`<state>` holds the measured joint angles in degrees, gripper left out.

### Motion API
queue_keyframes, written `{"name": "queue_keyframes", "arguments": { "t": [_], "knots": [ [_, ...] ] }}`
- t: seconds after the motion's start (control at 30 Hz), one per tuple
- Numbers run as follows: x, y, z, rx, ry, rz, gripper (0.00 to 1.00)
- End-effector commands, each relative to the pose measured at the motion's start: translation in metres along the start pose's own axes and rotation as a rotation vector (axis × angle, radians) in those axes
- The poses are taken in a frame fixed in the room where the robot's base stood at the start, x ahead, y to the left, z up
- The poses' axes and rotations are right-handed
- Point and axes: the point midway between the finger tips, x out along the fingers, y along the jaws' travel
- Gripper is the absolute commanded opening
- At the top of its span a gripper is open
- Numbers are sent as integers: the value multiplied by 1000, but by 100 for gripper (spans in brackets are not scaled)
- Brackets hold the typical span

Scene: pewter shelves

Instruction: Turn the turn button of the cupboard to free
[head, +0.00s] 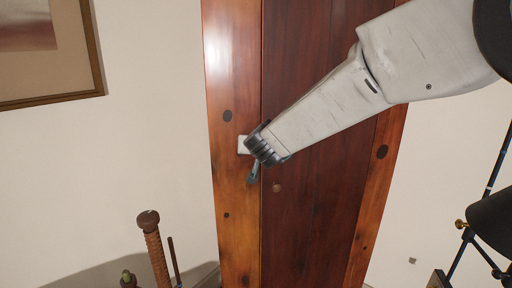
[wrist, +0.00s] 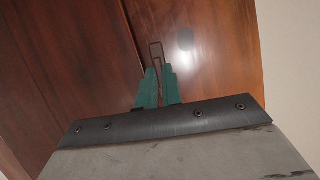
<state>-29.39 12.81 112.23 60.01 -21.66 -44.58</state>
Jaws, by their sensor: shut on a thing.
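The cupboard (head: 315,130) is tall and wooden, with a dark red door and a lighter orange frame post (head: 236,215) on its left. My gripper (head: 253,177) is at the seam between door and post. In the wrist view its green fingers (wrist: 159,88) are close together, shut on the turn button (wrist: 156,48). The button shows there as a thin dark loop beyond the fingertips, beside the seam on the post side, its length roughly along the seam. Its lower part is hidden between the fingers. In the head view my gripper hides most of it.
A small round knob (head: 277,187) sits on the door just right of my gripper. A framed picture (head: 45,50) hangs on the wall at left. A brown turned post (head: 153,245) stands at the lower left. The wall between is bare.

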Motion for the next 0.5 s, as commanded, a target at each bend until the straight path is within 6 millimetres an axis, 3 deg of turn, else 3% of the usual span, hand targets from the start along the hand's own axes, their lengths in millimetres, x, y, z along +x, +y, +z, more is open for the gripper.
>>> {"name": "queue_keyframes", "arguments": {
  "t": [0.5],
  "knots": [
    [0,-1,-1,-97,2,40,0]
  ]
}}
